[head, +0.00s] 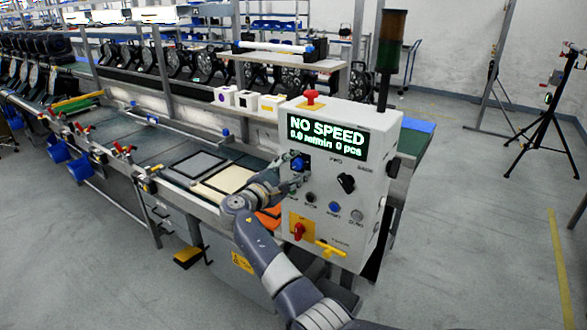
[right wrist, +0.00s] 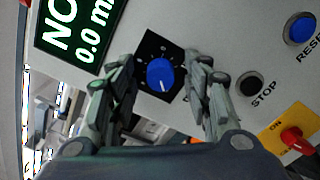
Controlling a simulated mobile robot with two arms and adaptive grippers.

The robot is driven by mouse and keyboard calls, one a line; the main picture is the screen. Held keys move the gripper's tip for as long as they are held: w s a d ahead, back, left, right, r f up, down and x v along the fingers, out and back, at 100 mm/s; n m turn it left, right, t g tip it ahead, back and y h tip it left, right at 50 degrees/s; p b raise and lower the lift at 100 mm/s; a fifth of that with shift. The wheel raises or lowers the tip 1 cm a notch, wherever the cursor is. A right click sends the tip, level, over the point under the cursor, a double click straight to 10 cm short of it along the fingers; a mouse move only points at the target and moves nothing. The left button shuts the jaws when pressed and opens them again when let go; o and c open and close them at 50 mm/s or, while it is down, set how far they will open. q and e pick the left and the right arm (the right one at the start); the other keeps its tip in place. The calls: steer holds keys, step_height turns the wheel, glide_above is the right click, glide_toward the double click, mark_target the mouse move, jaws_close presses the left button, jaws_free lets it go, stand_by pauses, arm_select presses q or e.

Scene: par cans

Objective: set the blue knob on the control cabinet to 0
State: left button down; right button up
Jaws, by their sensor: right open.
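The control cabinet (head: 330,125) is a light grey box with a lit display (head: 326,138) reading "NO SPEED", "0.0 m/min" and "0 pcs". The blue knob (head: 298,163) sits on a dark square plate below the left part of the display. In the right wrist view the blue knob (right wrist: 160,74) shows with white marks around it. My right gripper (head: 285,168) is in front of the knob. In the right wrist view its open fingers (right wrist: 167,80) stand on either side of the knob, and I see no clear contact. The knob's exact setting is hard to read. My left gripper is not in view.
The cabinet also carries a black switch (head: 346,183), a blue RESET button (right wrist: 300,28), a black STOP button (right wrist: 249,84) and a red rotary switch (right wrist: 296,140) on a yellow plate. A conveyor line (head: 150,165) runs left.

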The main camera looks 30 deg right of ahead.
steer(key=shift+a, duration=0.15)
steer(key=v, duration=1.1)
steer(key=shift+s+a, duration=0.2)
steer(key=shift+a, duration=0.1)
